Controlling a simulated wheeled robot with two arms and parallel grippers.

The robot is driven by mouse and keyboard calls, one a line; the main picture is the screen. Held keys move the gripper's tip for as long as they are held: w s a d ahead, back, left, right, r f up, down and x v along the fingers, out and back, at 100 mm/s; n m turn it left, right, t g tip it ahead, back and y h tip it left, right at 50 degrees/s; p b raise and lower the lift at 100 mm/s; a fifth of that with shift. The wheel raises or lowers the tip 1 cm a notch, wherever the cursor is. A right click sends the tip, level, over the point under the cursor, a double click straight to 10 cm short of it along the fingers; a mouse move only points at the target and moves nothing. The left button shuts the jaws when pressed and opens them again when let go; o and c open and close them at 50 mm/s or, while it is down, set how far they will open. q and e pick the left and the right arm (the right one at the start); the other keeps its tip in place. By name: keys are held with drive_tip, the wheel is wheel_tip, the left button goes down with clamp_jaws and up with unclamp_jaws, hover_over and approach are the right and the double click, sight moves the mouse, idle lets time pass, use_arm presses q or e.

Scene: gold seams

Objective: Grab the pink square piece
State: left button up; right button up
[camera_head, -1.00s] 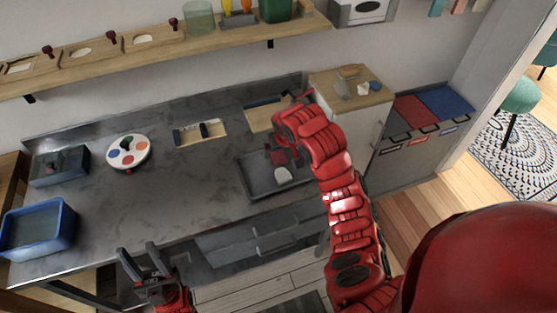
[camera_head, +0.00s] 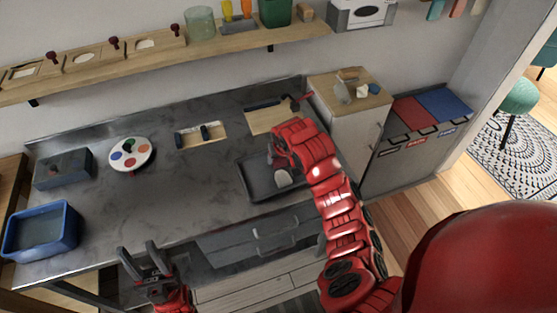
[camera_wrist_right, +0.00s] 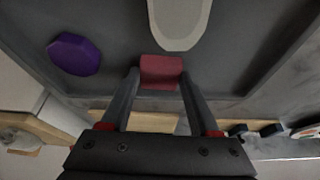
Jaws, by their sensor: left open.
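The pink square piece (camera_wrist_right: 161,71) lies between the fingertips of my right gripper (camera_wrist_right: 159,78) in the right wrist view, low over a dark tray (camera_wrist_right: 105,18). The fingers stand apart, one close along each side of it; whether they press on it I cannot tell. In the head view my right gripper (camera_head: 275,160) is over the tray (camera_head: 262,192), and its arm hides the piece. My left gripper (camera_head: 146,260) is open and empty in front of the counter's front edge, at the lower left.
In the tray, a whitish piece (camera_wrist_right: 180,18) lies just beyond the pink one and a purple piece (camera_wrist_right: 74,54) lies to the left. A paint palette (camera_head: 130,154), a blue bin (camera_head: 40,231) and a dark box (camera_head: 63,168) stand on the counter's left. The counter's middle is clear.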

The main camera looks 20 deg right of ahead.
drive_tip(key=c, duration=0.7)
drive_tip(key=shift+c, duration=0.3)
drive_tip(key=shift+r, duration=0.15)
